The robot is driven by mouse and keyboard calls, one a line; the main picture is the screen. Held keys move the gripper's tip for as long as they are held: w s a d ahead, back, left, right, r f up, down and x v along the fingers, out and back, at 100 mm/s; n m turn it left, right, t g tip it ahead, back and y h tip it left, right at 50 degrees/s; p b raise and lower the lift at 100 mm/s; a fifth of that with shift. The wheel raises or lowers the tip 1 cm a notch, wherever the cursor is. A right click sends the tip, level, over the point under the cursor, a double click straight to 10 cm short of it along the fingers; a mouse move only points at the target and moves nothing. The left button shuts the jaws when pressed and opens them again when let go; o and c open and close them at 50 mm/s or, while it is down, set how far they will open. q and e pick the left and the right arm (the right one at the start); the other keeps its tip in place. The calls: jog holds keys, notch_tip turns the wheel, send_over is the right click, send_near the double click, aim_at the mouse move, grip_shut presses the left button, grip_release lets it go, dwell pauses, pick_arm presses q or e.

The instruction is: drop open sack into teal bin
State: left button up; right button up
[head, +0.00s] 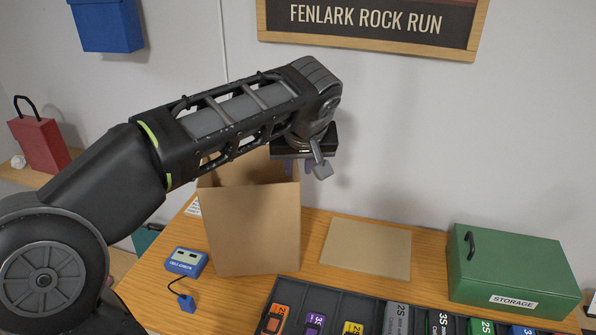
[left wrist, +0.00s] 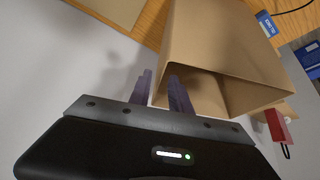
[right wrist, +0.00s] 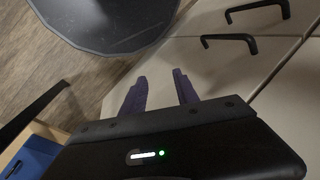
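The open sack (head: 252,230) is a brown paper bag standing upright on the wooden table, mouth upward. My left gripper (head: 303,165) is at its upper right rim, pointing down. In the left wrist view, the fingers (left wrist: 160,90) are apart, with one overlapping the mouth of the sack (left wrist: 225,50); I cannot tell whether the wall lies between them. The teal bin (head: 146,241) shows only in part, low beyond the table's left edge, behind my left arm. My right gripper (right wrist: 160,92) is open and empty, near drawer fronts with black handles.
A flat tan piece (head: 366,250) lies right of the sack, then a green storage box (head: 510,268). A blue device (head: 186,261) with a cable sits left of the sack. A dark tray (head: 345,309) of labelled packs lies in front. A red box (head: 40,142) stands far left.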

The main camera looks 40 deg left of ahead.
pick_arm(q)
jog(key=v, duration=0.5)
jog(key=shift+s+d+r+b, duration=0.15)
jog(key=shift+d+r+b, duration=0.05)
jog(key=shift+r+b, duration=0.15)
jog(key=p+v, duration=0.2)
jog(key=v, duration=0.1)
jog(key=shift+s+r, duration=0.1)
jog(key=shift+r, duration=0.05)
jog(key=shift+o, duration=0.5)
